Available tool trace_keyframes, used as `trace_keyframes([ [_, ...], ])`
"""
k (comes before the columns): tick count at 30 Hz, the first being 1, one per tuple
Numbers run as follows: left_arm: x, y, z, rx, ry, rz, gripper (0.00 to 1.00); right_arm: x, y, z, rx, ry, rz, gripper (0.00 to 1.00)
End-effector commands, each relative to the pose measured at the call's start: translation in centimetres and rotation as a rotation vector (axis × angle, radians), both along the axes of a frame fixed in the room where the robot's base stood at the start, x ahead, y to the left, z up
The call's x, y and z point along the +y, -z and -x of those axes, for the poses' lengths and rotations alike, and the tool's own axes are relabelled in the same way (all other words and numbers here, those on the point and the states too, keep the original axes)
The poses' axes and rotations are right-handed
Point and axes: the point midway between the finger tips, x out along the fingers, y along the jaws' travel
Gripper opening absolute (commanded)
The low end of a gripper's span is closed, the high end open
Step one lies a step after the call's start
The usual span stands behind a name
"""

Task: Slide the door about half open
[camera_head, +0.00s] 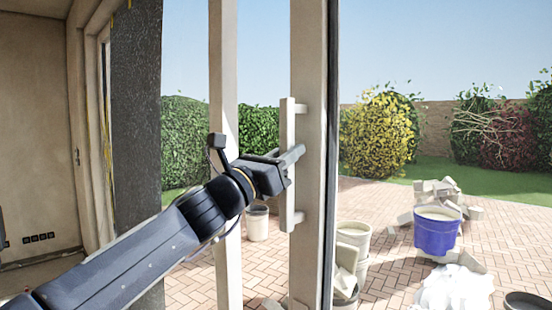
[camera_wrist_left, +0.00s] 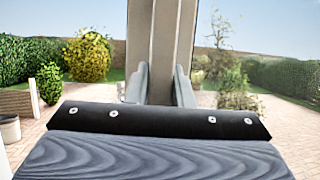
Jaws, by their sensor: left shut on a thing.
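The door shows in the head view as a pale upright door stile (camera_head: 309,60) with a dark edge on its right side. A long vertical bar handle (camera_head: 287,122) stands off the stile on short mounts. My left gripper (camera_head: 293,160) reaches in from the left and is shut on the handle at about its middle. In the left wrist view, the two fingers of my left gripper (camera_wrist_left: 160,90) lie either side of a pale upright, and the grip itself is partly hidden. A gap shows between the stile and a pale post (camera_head: 223,70) to its left. My right gripper is not in view.
A dark wall edge (camera_head: 135,110) stands left of the post. Outside on the brick paving are a blue bucket (camera_head: 436,235), a pale bucket (camera_head: 353,238), a block pile (camera_head: 436,191) and a white sack (camera_head: 455,290). Hedges stand behind.

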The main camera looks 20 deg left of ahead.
Motion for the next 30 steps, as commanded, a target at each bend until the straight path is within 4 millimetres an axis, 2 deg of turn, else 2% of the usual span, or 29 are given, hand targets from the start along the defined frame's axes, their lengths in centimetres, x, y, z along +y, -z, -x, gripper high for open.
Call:
trace_keyframes([
  [1, 0.82, -0.83, 0.13, -0.012, -0.021, 0.004, 0.0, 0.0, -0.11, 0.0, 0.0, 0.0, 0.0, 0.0],
  [11, 1.14, -0.74, 0.02, -0.008, -0.029, 0.004, 0.0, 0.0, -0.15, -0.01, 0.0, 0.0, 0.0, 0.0],
  [12, 1.11, -0.72, 0.02, -0.008, -0.029, 0.004, 0.25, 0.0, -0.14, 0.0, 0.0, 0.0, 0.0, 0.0],
  [16, 0.99, -0.59, -0.01, -0.007, -0.026, 0.003, 0.42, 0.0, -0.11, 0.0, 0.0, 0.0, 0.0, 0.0],
  [30, 0.81, -0.32, -0.08, -0.003, -0.022, 0.001, 0.42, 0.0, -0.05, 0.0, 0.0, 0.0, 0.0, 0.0],
])
